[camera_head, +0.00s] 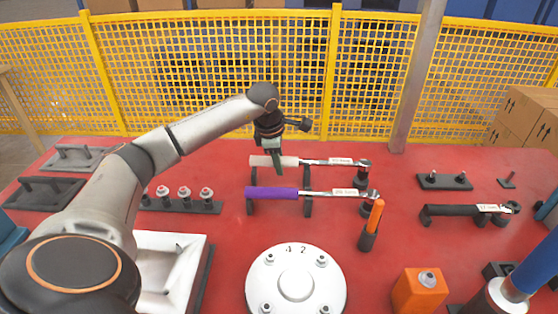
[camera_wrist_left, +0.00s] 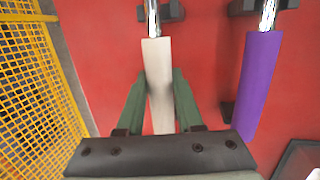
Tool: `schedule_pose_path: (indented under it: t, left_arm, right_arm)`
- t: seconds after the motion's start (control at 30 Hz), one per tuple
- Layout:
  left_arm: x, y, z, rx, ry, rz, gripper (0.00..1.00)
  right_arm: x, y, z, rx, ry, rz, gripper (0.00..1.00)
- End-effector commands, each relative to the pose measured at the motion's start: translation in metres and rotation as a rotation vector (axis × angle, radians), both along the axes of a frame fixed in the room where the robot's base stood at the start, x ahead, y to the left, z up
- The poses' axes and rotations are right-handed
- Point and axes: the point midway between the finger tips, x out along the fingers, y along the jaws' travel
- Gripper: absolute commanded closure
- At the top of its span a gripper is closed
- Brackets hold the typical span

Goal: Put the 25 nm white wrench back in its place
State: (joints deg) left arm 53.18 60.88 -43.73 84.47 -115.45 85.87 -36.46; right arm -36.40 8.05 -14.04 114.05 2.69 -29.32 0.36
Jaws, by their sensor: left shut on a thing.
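The white wrench (camera_head: 273,161) lies level at the back of the red table, with its labelled metal shaft reaching right over a dark support. My left gripper (camera_head: 277,163) is at its white handle from above. In the left wrist view the white handle (camera_wrist_left: 159,75) runs between the two green fingers of my left gripper (camera_wrist_left: 160,98), which is shut on it. The purple wrench (camera_head: 272,194) lies parallel in front of it on dark supports and shows at the right of the wrist view (camera_wrist_left: 259,85). My right gripper is not in view.
An orange-handled tool (camera_head: 374,216) stands right of the purple wrench. A black wrench (camera_head: 455,210) rests on a holder at the right. A round white flange (camera_head: 296,285) is in front. A yellow mesh fence (camera_head: 220,70) stands behind the table.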

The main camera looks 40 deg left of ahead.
Motion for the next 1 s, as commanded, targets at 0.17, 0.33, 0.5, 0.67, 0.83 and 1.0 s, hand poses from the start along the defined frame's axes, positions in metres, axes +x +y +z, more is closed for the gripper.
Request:
schedule_pose_path:
  t: [0.17,0.33,0.5,0.67,0.83,1.0]
  left_arm:
    - [0.001,0.000,-0.003,-0.001,-0.003,0.001,1.00]
    - [0.001,0.000,-0.006,0.000,-0.004,0.001,1.00]
    - [0.001,0.000,-0.009,-0.001,-0.004,0.001,1.00]
    - [0.001,0.000,-0.013,-0.001,-0.004,0.001,1.00]
    - [0.001,0.000,-0.012,0.000,-0.004,0.001,0.47]
    - [0.000,0.000,-0.013,0.000,-0.001,0.001,0.30]
  right_arm:
    - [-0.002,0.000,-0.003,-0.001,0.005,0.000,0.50]
    - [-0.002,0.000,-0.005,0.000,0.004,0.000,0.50]
    - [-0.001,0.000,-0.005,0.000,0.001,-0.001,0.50]
    - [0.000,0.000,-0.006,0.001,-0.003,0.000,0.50]
    - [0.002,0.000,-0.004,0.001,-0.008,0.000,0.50]
    - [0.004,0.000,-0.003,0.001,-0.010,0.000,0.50]
